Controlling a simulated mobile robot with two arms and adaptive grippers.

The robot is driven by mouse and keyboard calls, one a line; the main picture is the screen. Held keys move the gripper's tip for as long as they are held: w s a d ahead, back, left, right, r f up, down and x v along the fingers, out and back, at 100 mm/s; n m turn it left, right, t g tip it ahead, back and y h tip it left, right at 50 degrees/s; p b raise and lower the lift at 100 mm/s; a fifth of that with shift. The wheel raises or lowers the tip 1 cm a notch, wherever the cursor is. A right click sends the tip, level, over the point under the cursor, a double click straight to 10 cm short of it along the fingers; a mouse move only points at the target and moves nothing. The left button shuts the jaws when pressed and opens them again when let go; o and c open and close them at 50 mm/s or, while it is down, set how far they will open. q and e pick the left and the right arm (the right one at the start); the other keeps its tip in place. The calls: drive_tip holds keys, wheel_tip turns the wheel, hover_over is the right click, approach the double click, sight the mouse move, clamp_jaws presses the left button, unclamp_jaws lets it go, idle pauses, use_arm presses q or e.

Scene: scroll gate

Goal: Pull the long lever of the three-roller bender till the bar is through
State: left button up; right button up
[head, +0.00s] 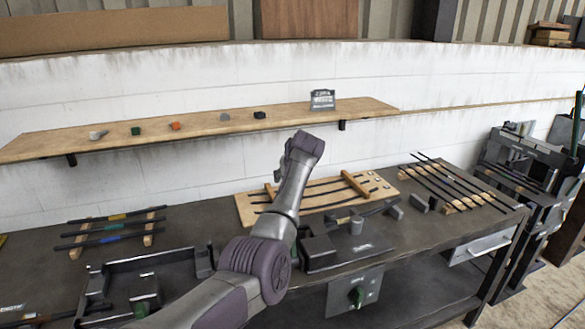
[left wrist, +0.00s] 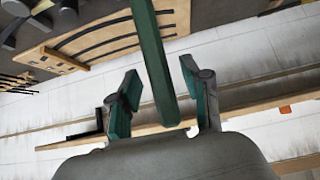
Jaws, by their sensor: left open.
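In the left wrist view a long green lever (left wrist: 154,50) comes down from the top edge, and its free end lies between the two fingers of my left gripper (left wrist: 158,68). The fingers are open, with a gap visible on both sides of the lever. In the head view my left arm stands up in the middle and hides the lever and most of the gripper. A dark bender-like device (head: 335,245) sits on the bench just right of my forearm; its left part is hidden. I cannot make out a bar in it. My right gripper is not in view.
A wooden board (head: 247,212) with dark bars lies behind the device. A rack of loose bars (head: 455,188) is at the bench's right end. Another bar rack (head: 112,230) and a dark tray-like fixture (head: 145,268) are at left. A wall shelf (head: 70,143) holds small blocks.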

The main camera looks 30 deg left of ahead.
use_arm(q)
drive_tip(key=v, duration=0.9)
drive_tip(key=shift+s, duration=0.1)
